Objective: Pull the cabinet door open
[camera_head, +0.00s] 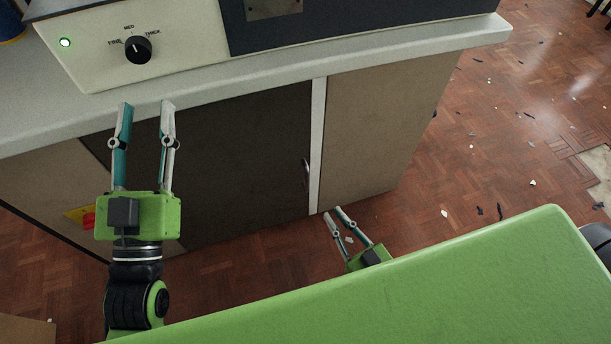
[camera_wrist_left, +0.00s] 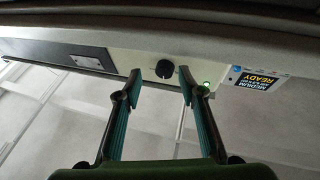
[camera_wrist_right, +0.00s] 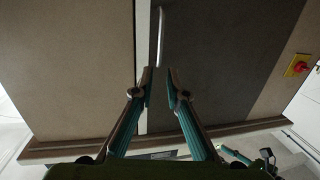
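The cabinet door is the dark brown panel (camera_head: 235,165) under the counter. It looks closed, flush with its frame. Its slim upright metal handle (camera_head: 306,172) is near the door's right edge. In the right wrist view the door (camera_wrist_right: 225,70) shows with its handle (camera_wrist_right: 161,38) just beyond the fingertips. My right gripper (camera_head: 332,212) is below and right of the handle, apart from it in the head view. Its fingers are partly open and empty. My left gripper (camera_head: 146,104) is wide open and empty, in front of the counter edge at the left.
A machine with a knob (camera_head: 138,49) and green light sits on the counter (camera_head: 350,62). A lighter panel (camera_head: 375,130) is right of the door. A red button (camera_head: 88,220) on yellow is at lower left. Debris litters the wood floor (camera_head: 480,150).

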